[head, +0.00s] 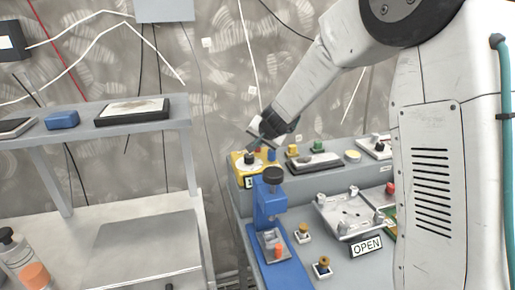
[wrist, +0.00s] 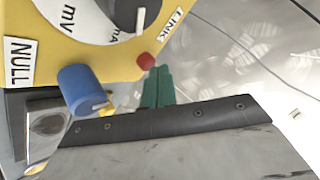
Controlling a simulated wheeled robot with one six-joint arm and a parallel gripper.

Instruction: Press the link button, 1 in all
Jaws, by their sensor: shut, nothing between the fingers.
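A yellow meter box (head: 239,171) stands on the grey bench at the back, and it fills the upper left of the wrist view (wrist: 120,68). Its face has a dial with a black knob (wrist: 125,12), a "NULL" label, a blue knob (wrist: 80,88) and a "LINK" label (wrist: 172,26). A small red button (wrist: 147,61) sits below that label. My gripper (wrist: 160,70) is shut and empty, its green fingertips close beside the red button. I cannot tell whether they touch it. In the head view my gripper (head: 252,146) is over the box and partly hides its top.
A blue press (head: 268,205) with a black knob stands just in front of the box. An "OPEN" sign (head: 366,246) is at the front. A shelf (head: 110,118) stands left.

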